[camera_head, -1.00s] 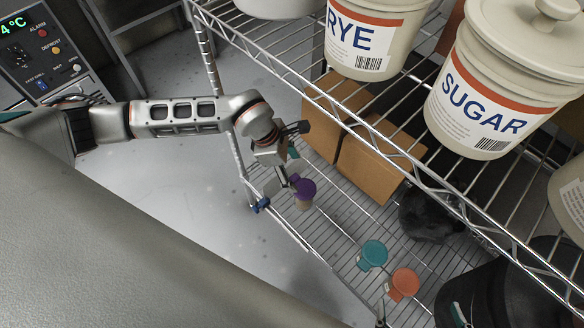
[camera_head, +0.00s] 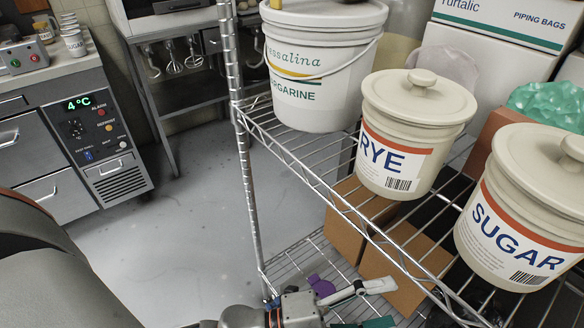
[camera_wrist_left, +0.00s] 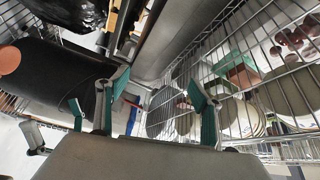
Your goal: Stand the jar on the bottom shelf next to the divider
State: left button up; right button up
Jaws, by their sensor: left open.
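A jar with a purple lid (camera_head: 322,286) is on the bottom wire shelf (camera_head: 290,262), low in the head view. Only its lid shows clearly; my left gripper and the picture's edge hide its body, so I cannot tell whether it touches anything. My left gripper (camera_head: 368,303) is open just right of the lid, with nothing seen between its fingers. Its teal-padded fingers (camera_wrist_left: 160,105) stand apart in the left wrist view. I cannot make out the divider clearly. My right gripper is out of view.
The upper shelf carries a margarine bucket (camera_head: 322,75), a rye tub (camera_head: 408,130) and a sugar tub (camera_head: 530,205). Cardboard boxes (camera_head: 350,235) stand below it. A shelf post (camera_head: 248,150) rises at left. An orange lid (camera_wrist_left: 8,60) shows in the left wrist view.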

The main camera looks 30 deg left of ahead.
pick_arm(q)
jog(key=s+a+f+n+t+y, duration=0.1)
jog(key=s+a+f+n+y, duration=0.1)
jog(key=a+f+n+y, duration=0.9)
jog(key=s+a+f+n+g, duration=0.3)
jog(key=s+a+f+n, duration=0.3)
jog(key=s+n, duration=0.2)
jog(key=shift+s+a+y, duration=0.2)
jog(key=shift+s+y, duration=0.1)
jog(key=shift+s, duration=0.1)
